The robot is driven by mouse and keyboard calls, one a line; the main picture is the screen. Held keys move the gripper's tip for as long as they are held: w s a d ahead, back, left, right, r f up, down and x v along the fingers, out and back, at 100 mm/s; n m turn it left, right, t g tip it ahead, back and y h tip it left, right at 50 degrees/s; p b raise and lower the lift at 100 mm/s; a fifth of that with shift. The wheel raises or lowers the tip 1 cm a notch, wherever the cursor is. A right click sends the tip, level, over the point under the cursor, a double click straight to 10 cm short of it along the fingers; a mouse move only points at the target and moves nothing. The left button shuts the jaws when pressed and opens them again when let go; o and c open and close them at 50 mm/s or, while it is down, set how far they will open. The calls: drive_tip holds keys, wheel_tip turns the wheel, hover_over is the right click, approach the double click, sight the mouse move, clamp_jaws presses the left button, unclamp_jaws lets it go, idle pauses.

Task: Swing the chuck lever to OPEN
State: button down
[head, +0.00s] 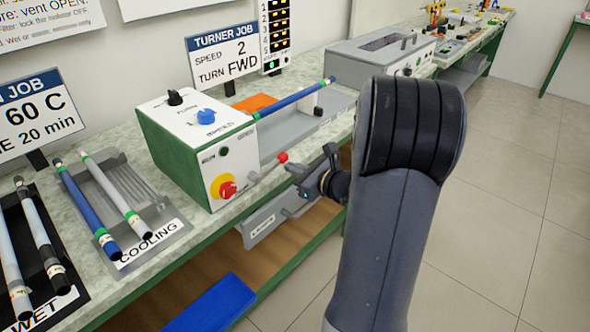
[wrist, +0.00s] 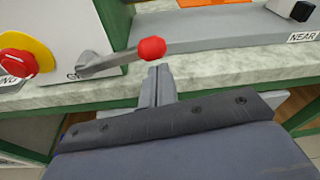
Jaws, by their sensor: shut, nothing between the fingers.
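The chuck lever (head: 264,172) is a grey arm with a red ball knob (head: 282,157) on the front of the white and green turner box (head: 196,146). In the wrist view the lever (wrist: 108,64) points right and slightly up, ending in the red knob (wrist: 152,49). A label beside its pivot is mostly hidden, so I cannot read its setting. My gripper (head: 292,170) is shut and empty, just right of and below the knob. In the wrist view its fingertips (wrist: 159,69) are just below the knob; I cannot tell whether they touch it.
A red stop button on yellow (wrist: 25,55) is left of the lever. A blue rod (head: 292,98) extends from the turner over its grey bed. A cooling rack (head: 120,180) with rods stands left. A grey drawer (head: 268,218) hangs under the bench edge. Floor at right is clear.

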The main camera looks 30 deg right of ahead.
drive_tip(key=shift+r+n+h+b, duration=0.35)
drive_tip(key=shift+n+b, duration=0.15)
drive_tip(key=shift+b, duration=0.2)
drive_tip(key=r+n+b, duration=0.1)
drive_tip(key=b, duration=0.1)
drive_tip(key=n+b, duration=0.1)
drive_tip(key=b, duration=0.1)
drive_tip(key=shift+s+a+r+t+h+b, duration=0.1)
drive_tip(key=shift+a+r+t+h+b, duration=0.2)
drive_tip(key=shift+r+t, duration=0.1)
drive_tip(key=s+a+r+n+t+h+b, duration=0.1)
drive_tip(key=a+r+n+b, duration=0.5)
drive_tip(key=b, duration=0.8)
drive_tip(key=shift+s+a+r+n+t+b, duration=0.35)
drive_tip(key=shift+s+n, duration=0.35)
drive_tip(key=shift+n, duration=0.6)
drive_tip(key=shift+d, duration=0.15)
